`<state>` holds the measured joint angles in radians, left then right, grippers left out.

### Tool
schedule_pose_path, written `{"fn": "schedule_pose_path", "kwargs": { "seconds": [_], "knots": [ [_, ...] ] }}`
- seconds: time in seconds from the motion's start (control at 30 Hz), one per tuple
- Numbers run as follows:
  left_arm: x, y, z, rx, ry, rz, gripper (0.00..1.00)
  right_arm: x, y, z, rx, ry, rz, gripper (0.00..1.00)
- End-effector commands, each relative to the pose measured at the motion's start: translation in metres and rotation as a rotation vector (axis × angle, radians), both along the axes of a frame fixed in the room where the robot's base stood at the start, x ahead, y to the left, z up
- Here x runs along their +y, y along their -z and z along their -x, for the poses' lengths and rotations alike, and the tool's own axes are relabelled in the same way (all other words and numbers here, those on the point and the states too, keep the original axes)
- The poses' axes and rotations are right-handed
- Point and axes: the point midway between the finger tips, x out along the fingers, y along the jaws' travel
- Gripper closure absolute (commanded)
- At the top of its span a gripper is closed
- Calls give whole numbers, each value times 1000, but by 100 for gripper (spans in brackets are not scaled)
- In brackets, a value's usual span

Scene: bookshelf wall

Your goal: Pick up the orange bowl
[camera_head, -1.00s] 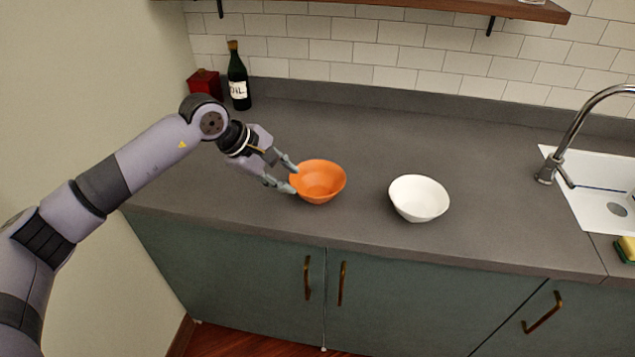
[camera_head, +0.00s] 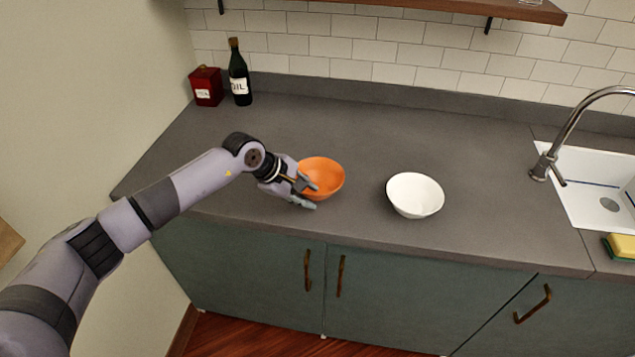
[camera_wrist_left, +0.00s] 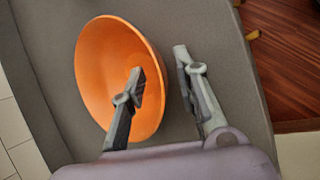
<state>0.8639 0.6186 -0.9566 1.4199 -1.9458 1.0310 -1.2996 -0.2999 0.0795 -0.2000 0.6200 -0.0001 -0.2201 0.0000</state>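The orange bowl (camera_head: 325,174) stands upright on the grey counter, left of a white bowl. It also shows in the left wrist view (camera_wrist_left: 108,75). My left gripper (camera_head: 311,195) is at the bowl's near left side. In the left wrist view my left gripper (camera_wrist_left: 160,78) is open, with one finger over the bowl's inside and the other outside its rim. The rim lies between the fingers; I cannot tell whether either finger touches it. My right gripper is not in view.
The white bowl (camera_head: 414,195) stands to the right on the counter (camera_head: 230,212). An oil bottle (camera_head: 239,75) and a red box (camera_head: 206,87) stand at the back left. A faucet (camera_head: 567,135) and sink (camera_head: 590,190) are at the right. The counter behind the bowls is clear.

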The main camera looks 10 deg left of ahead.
Motion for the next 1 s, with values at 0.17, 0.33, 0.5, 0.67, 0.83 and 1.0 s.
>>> {"fn": "schedule_pose_path", "kwargs": {
  "seconds": [0.17,0.33,0.5,0.67,0.83,1.0],
  "knots": [
    [0,0,0,0,0,0,80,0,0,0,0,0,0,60],
    [0,-1,0,0,-1,0,92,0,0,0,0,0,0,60],
    [0,-1,0,0,-1,0,100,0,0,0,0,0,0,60],
    [0,-1,0,0,-1,0,100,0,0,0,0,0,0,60],
    [1,-1,0,0,-1,1,100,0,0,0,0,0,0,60],
    [1,-1,0,0,-1,1,100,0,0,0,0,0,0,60]
  ]
}}
